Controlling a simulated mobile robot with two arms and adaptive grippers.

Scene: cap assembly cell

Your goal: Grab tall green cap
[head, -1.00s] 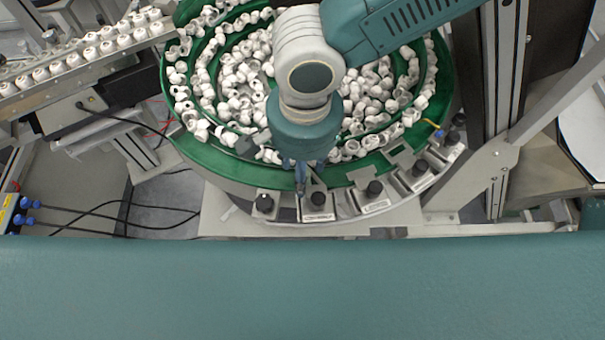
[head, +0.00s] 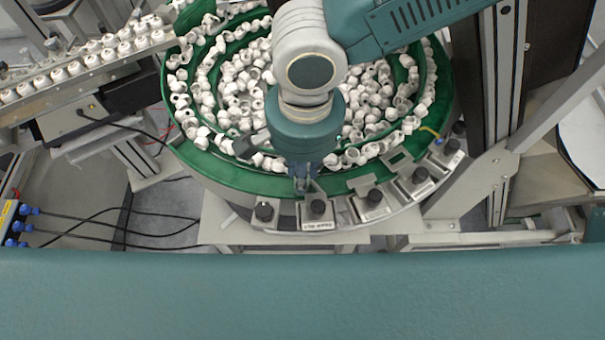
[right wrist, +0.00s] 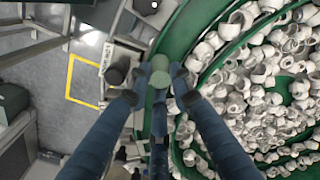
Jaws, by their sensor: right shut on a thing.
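A green cap (right wrist: 160,79) shows between my right gripper's dark blue fingers in the right wrist view. A round pale green top (right wrist: 160,62) shows just beyond it; I cannot tell whether it is the same piece. My right gripper (right wrist: 160,90) is shut on the green cap. In the head view, my right gripper (head: 304,184) is over the near rim of the green bowl (head: 235,178), and the cap cannot be made out there. My left gripper is not in view.
The bowl holds many loose white caps (head: 245,85). A row of metal blocks with black knobs (head: 318,208) lines its near edge. A rail of white caps (head: 75,67) stands at the left. A grey upright post (head: 503,100) stands close at the right.

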